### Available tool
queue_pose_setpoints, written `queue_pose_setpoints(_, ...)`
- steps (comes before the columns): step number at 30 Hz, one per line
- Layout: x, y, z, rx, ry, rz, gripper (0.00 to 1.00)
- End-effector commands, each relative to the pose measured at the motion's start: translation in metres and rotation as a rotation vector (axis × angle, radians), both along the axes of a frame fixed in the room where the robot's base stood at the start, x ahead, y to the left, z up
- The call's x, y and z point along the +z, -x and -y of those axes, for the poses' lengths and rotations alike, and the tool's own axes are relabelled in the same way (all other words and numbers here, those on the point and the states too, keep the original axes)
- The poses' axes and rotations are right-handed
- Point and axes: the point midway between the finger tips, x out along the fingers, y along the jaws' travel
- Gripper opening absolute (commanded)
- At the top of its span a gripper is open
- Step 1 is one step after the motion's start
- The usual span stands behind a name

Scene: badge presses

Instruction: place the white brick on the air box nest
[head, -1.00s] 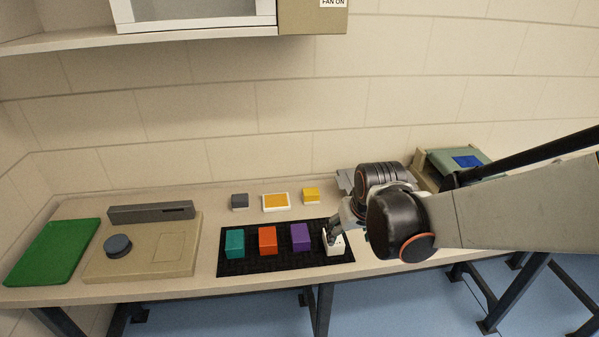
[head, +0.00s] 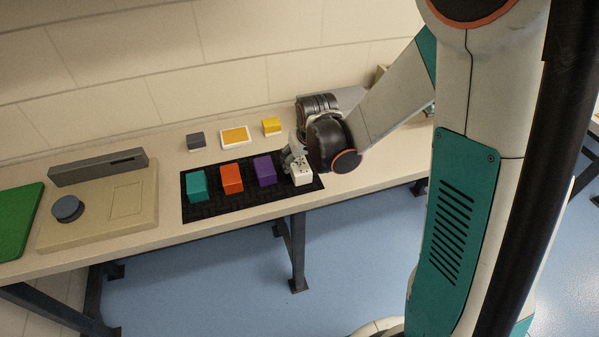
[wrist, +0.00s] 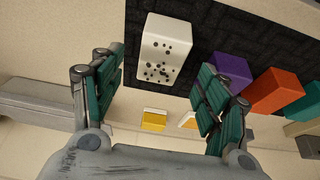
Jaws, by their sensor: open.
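The white brick (head: 301,173), with black dots on its face, sits at the right end of the black mat (head: 200,213). My gripper (head: 292,158) is at the brick, its fingers open. In the wrist view, the white brick (wrist: 165,45) lies ahead of the two teal-padded fingers (wrist: 160,78), in line with the gap between them. The fingers are apart, and I see no contact with the brick. I cannot tell which thing in view is the air box nest.
Purple (head: 265,170), orange (head: 231,179) and teal (head: 196,186) bricks stand left on the mat. Behind are a grey block (head: 196,141), a white-framed orange piece (head: 235,136) and a yellow block (head: 271,126). A beige press base (head: 100,215) and green board (head: 15,222) are left.

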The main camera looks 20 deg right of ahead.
Motion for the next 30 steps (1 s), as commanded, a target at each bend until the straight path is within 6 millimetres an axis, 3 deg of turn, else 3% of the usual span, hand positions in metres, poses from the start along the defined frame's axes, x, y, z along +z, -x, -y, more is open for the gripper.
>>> queue_pose_setpoints(12, -0.045, -0.016, -0.001, 0.000, 0.000, 0.000, 0.68)
queue_pose_setpoints(20, -0.048, -0.018, -0.001, 0.000, 0.000, 0.000, 0.68)
queue_pose_setpoints(22, -0.048, -0.018, -0.001, 0.000, 0.000, 0.000, 0.59)
queue_pose_setpoints(27, -0.048, -0.018, 0.000, 0.000, 0.000, 0.000, 0.21)
queue_pose_setpoints(30, -0.048, -0.018, 0.000, 0.000, 0.000, 0.000, 0.19)
